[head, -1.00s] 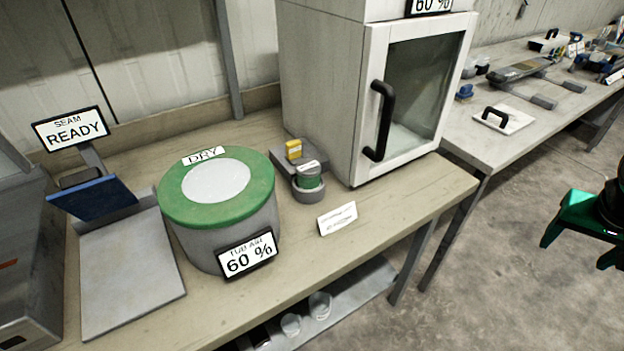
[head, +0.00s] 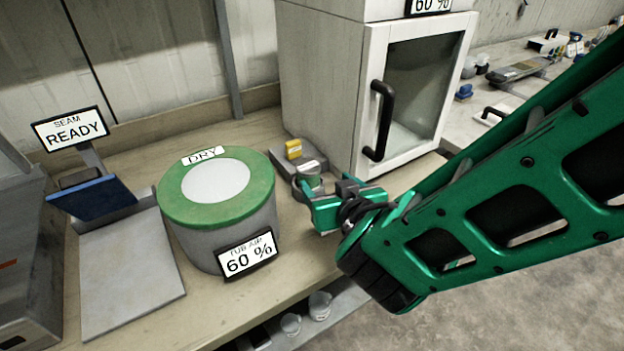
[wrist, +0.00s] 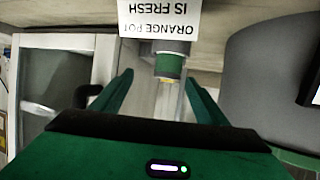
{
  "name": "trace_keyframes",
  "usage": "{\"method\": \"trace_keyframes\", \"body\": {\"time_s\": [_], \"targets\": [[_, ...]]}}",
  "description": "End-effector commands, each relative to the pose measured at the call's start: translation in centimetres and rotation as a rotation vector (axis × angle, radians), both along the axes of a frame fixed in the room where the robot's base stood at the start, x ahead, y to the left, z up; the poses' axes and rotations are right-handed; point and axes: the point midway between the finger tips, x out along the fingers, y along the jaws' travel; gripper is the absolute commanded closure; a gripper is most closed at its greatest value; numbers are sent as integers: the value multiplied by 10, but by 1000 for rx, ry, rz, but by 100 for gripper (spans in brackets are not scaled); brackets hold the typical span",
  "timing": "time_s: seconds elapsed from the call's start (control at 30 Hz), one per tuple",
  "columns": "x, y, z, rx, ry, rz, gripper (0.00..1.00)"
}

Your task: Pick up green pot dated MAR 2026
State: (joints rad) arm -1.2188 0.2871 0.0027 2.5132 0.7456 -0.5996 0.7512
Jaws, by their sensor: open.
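The green pot (head: 309,182) stands on the bench in a grey round holder, in front of a grey block and right of the big tub. My gripper (head: 316,204) reaches in from the right, low over the bench at the pot. In the wrist view its fingers (wrist: 163,88) are apart, with no clear contact with the pot.
A yellow item (head: 293,148) sits on the grey block behind the pot. The green-lidded tub (head: 195,240) stands close left, the white cabinet (head: 320,95) behind right. A card (wrist: 158,18) reading "ORANGE POT IS FRESH" is close to the pot in the wrist view.

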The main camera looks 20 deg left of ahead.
Motion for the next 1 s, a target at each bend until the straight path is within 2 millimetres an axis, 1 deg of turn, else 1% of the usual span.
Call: {"method": "trace_keyframes", "body": {"time_s": [0.07,0.13,0.4,0.67,0.83,1.0], "targets": [[-5,10,-1,7,-5,21,33],[-1,16,-4,10,-8,28,33],[28,36,-18,11,-7,27,33],[41,45,-24,11,-7,27,33],[60,60,-30,11,-7,27,33],[72,68,-37,10,-6,27,33]]}}
